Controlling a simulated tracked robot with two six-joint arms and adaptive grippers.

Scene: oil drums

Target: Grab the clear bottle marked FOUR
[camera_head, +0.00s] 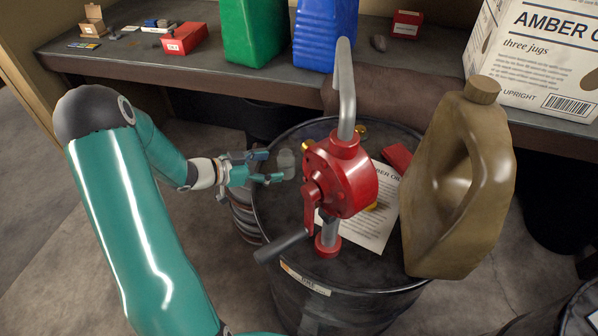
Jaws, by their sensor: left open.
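A small clear bottle (286,163) stands on the lid of the black drum (275,215), left of the red pump. Its marking is too small to read. My left gripper (273,166) is open, its two fingertips at the bottle's left side, with the bottle just in front of or between the tips; I cannot tell which. My right gripper is not in view.
A red hand pump (340,175) with a crank rises from the drum. A shelf (130,62) behind holds green and blue containers, small red boxes and a large white carton (545,60).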

